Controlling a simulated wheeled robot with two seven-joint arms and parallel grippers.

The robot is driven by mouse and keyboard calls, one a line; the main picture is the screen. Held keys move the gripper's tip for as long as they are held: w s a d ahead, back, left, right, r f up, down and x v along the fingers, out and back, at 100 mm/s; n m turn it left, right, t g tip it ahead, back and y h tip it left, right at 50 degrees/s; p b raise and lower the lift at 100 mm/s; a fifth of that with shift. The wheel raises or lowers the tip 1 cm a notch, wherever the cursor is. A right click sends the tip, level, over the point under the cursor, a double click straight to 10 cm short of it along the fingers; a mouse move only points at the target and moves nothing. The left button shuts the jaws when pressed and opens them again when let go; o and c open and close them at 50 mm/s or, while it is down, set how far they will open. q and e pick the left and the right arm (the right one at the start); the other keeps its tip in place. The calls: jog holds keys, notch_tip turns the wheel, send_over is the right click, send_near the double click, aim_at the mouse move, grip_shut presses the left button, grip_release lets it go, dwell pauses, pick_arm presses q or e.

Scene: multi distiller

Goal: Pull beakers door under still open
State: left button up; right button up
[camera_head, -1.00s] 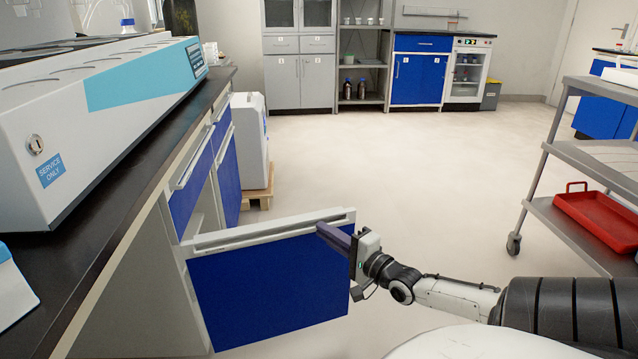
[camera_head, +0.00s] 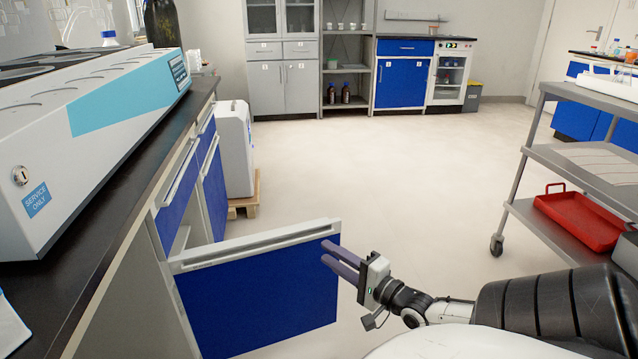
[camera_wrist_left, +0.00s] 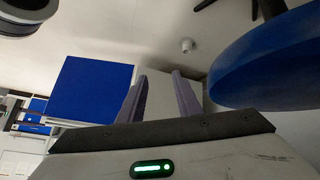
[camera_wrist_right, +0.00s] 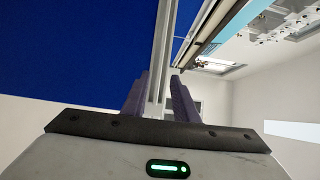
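The blue cabinet door (camera_head: 262,296) under the counter stands swung wide open, with a pale strip along its top edge. My right gripper (camera_head: 340,256) is at the door's free edge, its two purple fingers apart. In the right wrist view the door (camera_wrist_right: 70,50) fills the upper left, and its pale edge runs down between or just behind the fingers (camera_wrist_right: 160,100); I cannot tell whether they touch it. My left gripper (camera_wrist_left: 160,95) is open and shows only in the left wrist view, with nothing between its fingers. No beakers show clearly behind the door.
The white distiller (camera_head: 95,130) stands on the black counter (camera_head: 110,215) at left. A grey cart (camera_head: 575,160) with a red tray (camera_head: 582,220) stands at right. A white container (camera_head: 234,150) sits on a pallet beyond the door. The middle floor is clear.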

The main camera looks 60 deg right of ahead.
jog(key=shift+p+v, duration=0.4)
jog(key=shift+v, duration=1.5)
